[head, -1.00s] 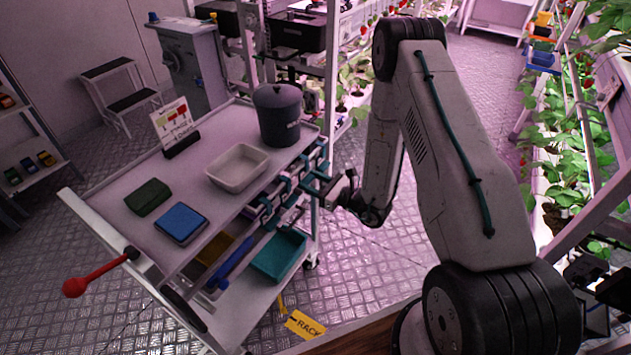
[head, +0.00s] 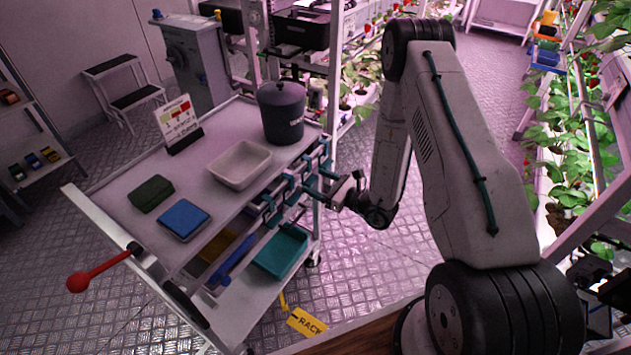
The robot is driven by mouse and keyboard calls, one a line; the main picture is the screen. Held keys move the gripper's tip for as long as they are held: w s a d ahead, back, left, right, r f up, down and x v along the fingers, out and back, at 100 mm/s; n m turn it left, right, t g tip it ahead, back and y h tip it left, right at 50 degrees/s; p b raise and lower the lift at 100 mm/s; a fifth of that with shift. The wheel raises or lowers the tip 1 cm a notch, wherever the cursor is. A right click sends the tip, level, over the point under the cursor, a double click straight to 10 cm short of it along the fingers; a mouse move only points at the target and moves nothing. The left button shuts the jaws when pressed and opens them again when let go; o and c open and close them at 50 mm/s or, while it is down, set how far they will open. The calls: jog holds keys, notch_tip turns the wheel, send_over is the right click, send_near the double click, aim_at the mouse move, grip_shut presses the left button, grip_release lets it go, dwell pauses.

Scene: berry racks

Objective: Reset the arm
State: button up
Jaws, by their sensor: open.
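My gripper (head: 316,189) is at the cart's right side, at the end of my arm, which is folded down from a high elbow. Its teal fingers are apart and point left towards teal holders (head: 285,196) along the cart's edge. I cannot tell whether the fingers touch a holder. I see nothing held between them. The cart (head: 115,187) carries a white tray (head: 240,180), a dark lidded pot (head: 282,125), a blue box (head: 184,218), a green block (head: 151,193) and a small sign (head: 178,122).
A teal bin (head: 282,252) sits on the cart's lower shelf. A red-knobbed lever (head: 78,282) sticks out at the cart's front left. A yellow RACK tag (head: 307,321) is near the bottom. Plant racks (head: 565,165) stand at right. The metal floor (head: 460,90) behind my arm is clear.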

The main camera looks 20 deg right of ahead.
jog(key=v, duration=0.6)
jog(key=s+a+r+n+g+y, duration=0.2)
jog(key=s+a+r+n+g, duration=0.3)
jog(key=s+r+n+g, duration=0.25)
jog(key=s+a+r+n+g+y, duration=0.3)
jog(key=s+a+r+n+g, duration=0.1)
jog(key=s+r+n+g, duration=0.4)
jog(key=s+d+r+n+t+h, duration=0.1)
jog(key=s+d+r+n+h, duration=0.2)
jog(key=s+r+n+h, duration=0.3)
jog(key=s+d+r+n+t+h, duration=0.1)
jog(key=s+d+r+n+h, duration=0.2)
jog(key=s+r+n+h, duration=0.4)
notch_tip(320, 180, up, 8)
jog(key=s+h, duration=0.1)
jog(key=h, duration=0.1)
jog(key=shift+s+r+h, duration=0.2)
jog(key=shift+s+h, duration=0.05)
jog(key=shift+h, duration=0.05)
